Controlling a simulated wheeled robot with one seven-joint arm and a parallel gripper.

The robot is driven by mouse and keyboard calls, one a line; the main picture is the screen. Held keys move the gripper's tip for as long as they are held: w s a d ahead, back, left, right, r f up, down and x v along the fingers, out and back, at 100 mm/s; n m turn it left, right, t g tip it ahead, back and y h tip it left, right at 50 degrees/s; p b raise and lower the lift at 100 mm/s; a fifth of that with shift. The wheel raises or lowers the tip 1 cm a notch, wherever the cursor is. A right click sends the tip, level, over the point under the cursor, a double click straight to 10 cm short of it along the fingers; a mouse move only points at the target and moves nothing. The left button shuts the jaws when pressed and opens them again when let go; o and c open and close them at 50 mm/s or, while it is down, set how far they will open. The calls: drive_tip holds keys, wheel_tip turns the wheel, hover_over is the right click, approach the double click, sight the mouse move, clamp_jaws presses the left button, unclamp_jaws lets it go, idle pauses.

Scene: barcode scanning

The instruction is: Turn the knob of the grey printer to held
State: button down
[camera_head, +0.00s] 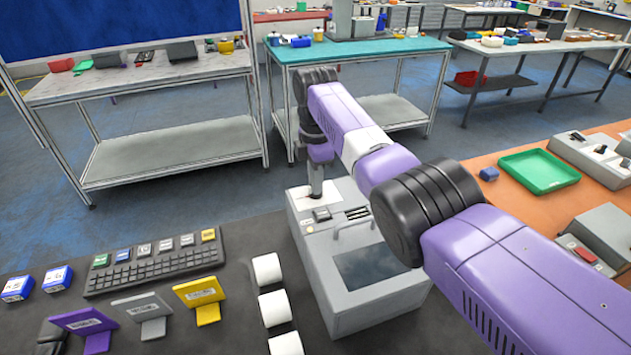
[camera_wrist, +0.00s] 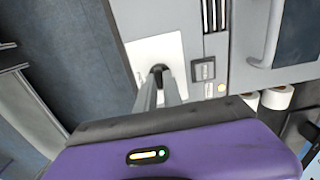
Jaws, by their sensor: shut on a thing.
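The grey printer (camera_head: 340,240) stands at the right end of the dark table. A white plate (camera_head: 329,199) lies on its top at the far left; it also shows in the wrist view (camera_wrist: 140,52). My gripper (camera_head: 316,191) points down onto this plate. In the wrist view my gripper's fingers (camera_wrist: 160,86) are shut on a small black knob (camera_wrist: 157,70) on the plate. The fingers hide most of the knob, so I cannot read its setting. A dark square button (camera_wrist: 204,70) sits to the right of the plate.
White label rolls (camera_head: 267,269) stand left of the printer, with a keyboard (camera_head: 150,271) and coloured stands (camera_head: 200,295) farther left. An orange table (camera_head: 490,215) with a green tray (camera_head: 538,171) is at the right.

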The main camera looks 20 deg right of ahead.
drive_tip(key=c, duration=1.5)
unclamp_jaws()
drive_tip(key=shift+r+b, duration=0.8)
drive_tip(key=shift+r, duration=3.15)
